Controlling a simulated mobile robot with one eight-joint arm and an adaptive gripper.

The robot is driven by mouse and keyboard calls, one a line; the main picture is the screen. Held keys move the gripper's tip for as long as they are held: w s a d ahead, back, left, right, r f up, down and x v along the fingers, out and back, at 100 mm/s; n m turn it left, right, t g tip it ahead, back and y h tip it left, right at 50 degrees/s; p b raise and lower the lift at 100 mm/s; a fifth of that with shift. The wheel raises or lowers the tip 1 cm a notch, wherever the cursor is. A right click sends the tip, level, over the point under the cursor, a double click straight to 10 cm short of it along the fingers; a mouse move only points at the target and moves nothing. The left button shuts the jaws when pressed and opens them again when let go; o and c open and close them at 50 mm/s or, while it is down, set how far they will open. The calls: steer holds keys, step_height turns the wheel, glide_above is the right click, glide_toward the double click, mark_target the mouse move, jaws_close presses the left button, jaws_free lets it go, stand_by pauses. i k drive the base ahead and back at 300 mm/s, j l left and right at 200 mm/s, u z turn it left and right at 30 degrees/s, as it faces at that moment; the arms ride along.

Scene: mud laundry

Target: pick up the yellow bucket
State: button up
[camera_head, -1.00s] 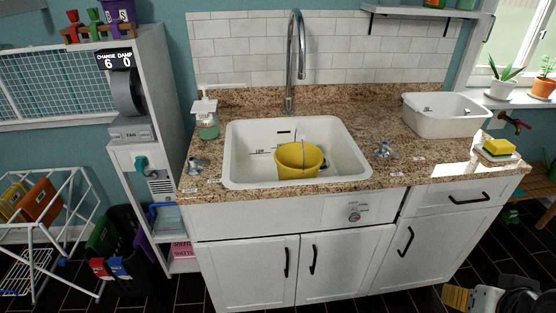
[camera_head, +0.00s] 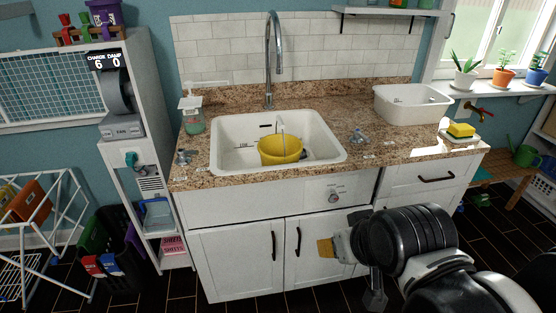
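The yellow bucket (camera_head: 280,149) sits inside the white sink basin (camera_head: 228,160), with a thin handle standing up over it. My gripper (camera_head: 326,248) is in front of the cabinet doors, below the counter edge and to the lower right of the bucket. It is well apart from the bucket. Only a small tan pad and pale finger part of it show, so I cannot tell how far the fingers are open.
A tall faucet (camera_head: 269,62) rises behind the sink. A soap bottle (camera_head: 193,115) stands left, a white tub (camera_head: 411,104) and a yellow sponge (camera_head: 461,130) right. Tap knobs (camera_head: 358,136) flank the basin. A drying rack (camera_head: 32,225) stands at far left.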

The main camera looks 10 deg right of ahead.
mark_target(279, 148)
steer(key=i+j+z, duration=0.2)
steer(key=i+j, duration=0.15)
steer(key=i+j+z, duration=0.2)
steer(key=i+j, duration=0.15)
steer(key=i+j+z, duration=0.2)
steer(key=j, duration=0.4)
steer(key=i, duration=0.1)
